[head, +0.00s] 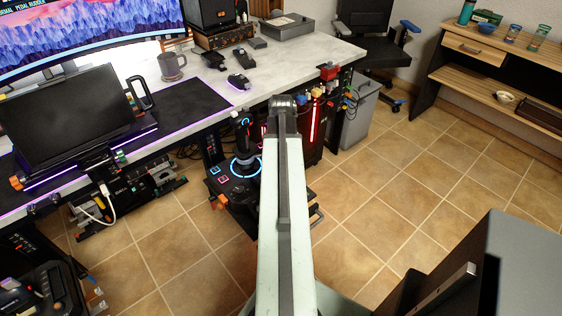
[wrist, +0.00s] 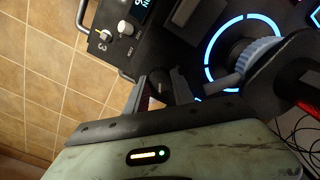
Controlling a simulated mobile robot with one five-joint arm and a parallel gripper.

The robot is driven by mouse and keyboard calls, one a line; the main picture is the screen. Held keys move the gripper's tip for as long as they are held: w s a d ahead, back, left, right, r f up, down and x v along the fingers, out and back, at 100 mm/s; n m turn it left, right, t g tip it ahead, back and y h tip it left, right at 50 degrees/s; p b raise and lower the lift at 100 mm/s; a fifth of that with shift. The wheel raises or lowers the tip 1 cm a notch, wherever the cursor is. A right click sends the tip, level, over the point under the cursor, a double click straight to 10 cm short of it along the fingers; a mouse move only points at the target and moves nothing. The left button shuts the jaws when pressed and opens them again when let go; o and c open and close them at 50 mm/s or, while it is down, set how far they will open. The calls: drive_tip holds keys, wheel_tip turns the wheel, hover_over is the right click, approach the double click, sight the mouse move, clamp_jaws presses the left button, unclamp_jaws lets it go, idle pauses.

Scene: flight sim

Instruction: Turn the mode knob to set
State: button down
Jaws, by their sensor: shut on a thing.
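My gripper (wrist: 158,84) is low over the black control panel (wrist: 112,62) in the wrist view, with one finger on each side of a small dark knob (wrist: 156,92). It is shut on that knob. I cannot read a label that tells whether it is the mode knob. A white knob (wrist: 125,27) and a smaller pale knob (wrist: 104,37) stand on the same panel, beside a small lit display (wrist: 141,8). In the head view my arm hides the gripper and the knob it holds.
A joystick (head: 242,135) with a blue-lit ring stands on the panel unit close to my arm. Its ring (wrist: 218,50) is right of my gripper in the wrist view. Tiled floor is open to the right.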

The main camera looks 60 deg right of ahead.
drive_tip(key=c, duration=1.1)
unclamp_jaws()
drive_tip(key=shift+o, duration=0.2)
wheel_tip(320, 180, up, 8)
drive_tip(key=p, duration=0.8)
drive_tip(key=shift+f, duration=0.1)
